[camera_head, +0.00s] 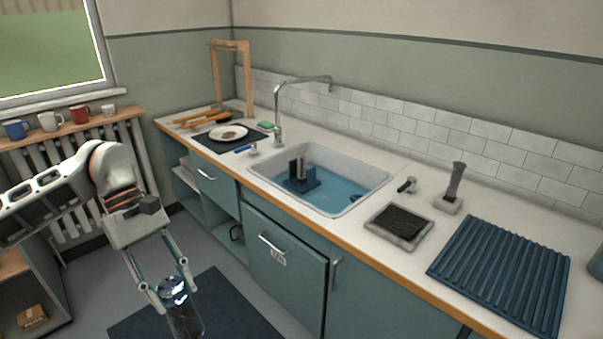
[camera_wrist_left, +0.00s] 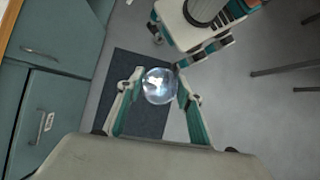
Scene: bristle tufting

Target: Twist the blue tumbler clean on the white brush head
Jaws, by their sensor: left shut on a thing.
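My left gripper (camera_head: 173,290) is shut on a clear, bluish tumbler (camera_head: 186,318) and holds it above the floor in front of the counter, left of the sink. In the left wrist view the tumbler's round end (camera_wrist_left: 159,86) sits between the two fingers. The tumbler is well apart from the brushes.
The sink (camera_head: 360,202) holds blue water, and a tall faucet (camera_head: 279,115) arches behind it. A blue ridged drainer (camera_head: 500,275), a dark-topped tray (camera_head: 400,226) and an upright grey-handled tool (camera_head: 455,182) stand to its right. A plate (camera_head: 228,133) and wooden rack (camera_head: 249,85) are left.

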